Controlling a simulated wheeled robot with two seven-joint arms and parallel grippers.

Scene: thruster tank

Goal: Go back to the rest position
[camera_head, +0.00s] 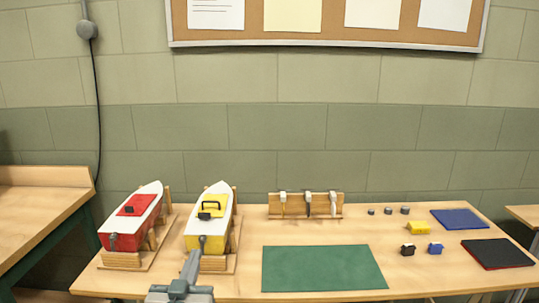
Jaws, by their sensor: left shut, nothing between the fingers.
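My left gripper (193,262) reaches up from the bottom edge, left of the middle. Its fingers are shut and hold nothing. In the picture the tips lie just below the stern of the yellow boat (192,239) and in front of its wooden stand (222,267). I cannot tell how far above the table (249,230) they are. My right gripper is not in view.
A red boat (125,242) stands on a wooden cradle at left. A green mat (323,268) lies in the middle, with a wooden rack (294,212) behind.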

